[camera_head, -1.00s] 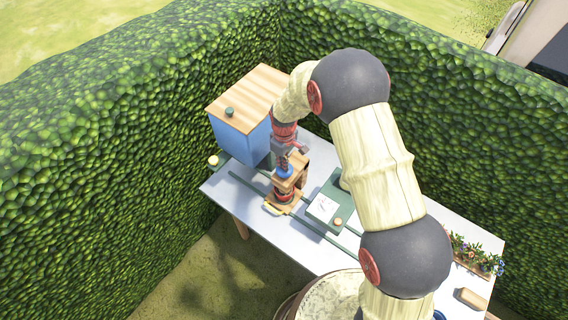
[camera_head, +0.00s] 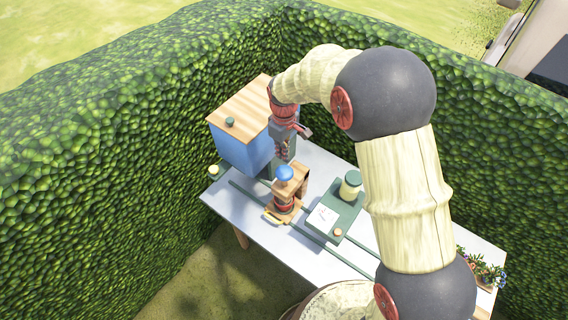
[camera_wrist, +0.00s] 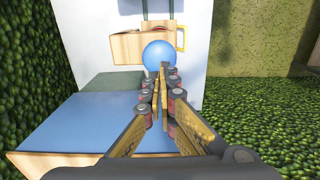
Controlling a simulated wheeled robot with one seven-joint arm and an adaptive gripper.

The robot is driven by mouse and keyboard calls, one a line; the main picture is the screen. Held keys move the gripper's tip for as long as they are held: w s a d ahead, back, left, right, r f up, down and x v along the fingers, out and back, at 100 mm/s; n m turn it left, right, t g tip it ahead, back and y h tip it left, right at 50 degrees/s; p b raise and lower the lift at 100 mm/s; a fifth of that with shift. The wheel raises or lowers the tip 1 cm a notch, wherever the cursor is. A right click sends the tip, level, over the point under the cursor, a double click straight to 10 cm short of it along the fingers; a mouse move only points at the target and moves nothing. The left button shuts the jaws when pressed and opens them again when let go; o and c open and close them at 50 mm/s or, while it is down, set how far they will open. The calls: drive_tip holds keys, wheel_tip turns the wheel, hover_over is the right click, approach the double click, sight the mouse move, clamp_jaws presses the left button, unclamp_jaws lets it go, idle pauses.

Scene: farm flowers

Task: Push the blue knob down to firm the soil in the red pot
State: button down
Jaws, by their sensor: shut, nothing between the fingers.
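The blue knob (camera_head: 285,172) is a round ball on top of a small wooden press frame (camera_head: 299,183). The red pot (camera_head: 284,204) stands inside the frame, under the knob; its soil cannot be seen. My gripper (camera_head: 287,157) is shut and empty, just above and behind the knob in the head view. In the wrist view the knob (camera_wrist: 157,52) shows just beyond my closed fingertips (camera_wrist: 163,70), which overlap its lower edge in the picture. A small gap seems to lie between fingers and knob.
A blue box with a wooden lid (camera_head: 248,103) stands close behind-left of my gripper. Right of the press are a green scale (camera_head: 329,216) and a jar (camera_head: 350,185). Green rails (camera_head: 322,239) cross the grey table. Flowers (camera_head: 484,270) stand at the right; hedges enclose the table.

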drive_tip(key=shift+r, duration=0.9)
idle(0.3)
